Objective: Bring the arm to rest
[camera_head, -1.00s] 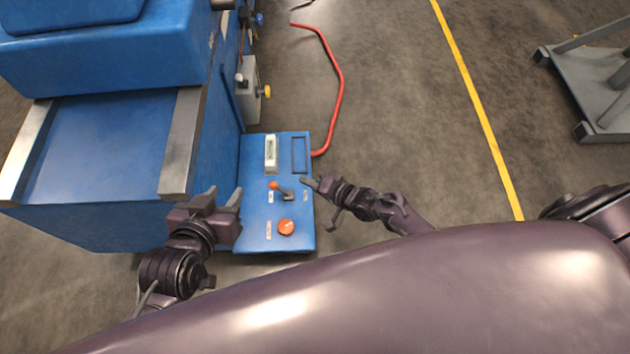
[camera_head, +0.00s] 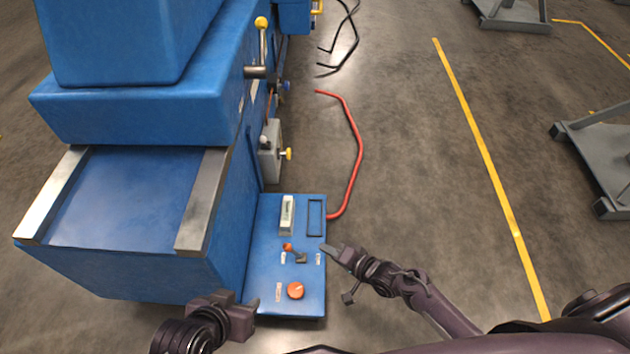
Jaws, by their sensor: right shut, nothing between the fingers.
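My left gripper (camera_head: 241,299) is at the bottom, by the lower left corner of the blue control panel (camera_head: 266,272). Its fingers stand apart with nothing seen between them. My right gripper (camera_head: 329,250) is shut and empty. Its tip is at the panel's right edge, level in the picture with a small lever with an orange knob (camera_head: 288,247). I cannot tell whether it touches the panel. The panel also bears an orange round knob (camera_head: 295,291) and a white display block (camera_head: 287,215).
A large blue machine (camera_head: 130,200) with metal rails fills the left. A red hose (camera_head: 358,150) lies on the floor behind the panel. A grey wheeled stand (camera_head: 600,165) is at the right. The floor around the yellow line (camera_head: 485,155) is clear.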

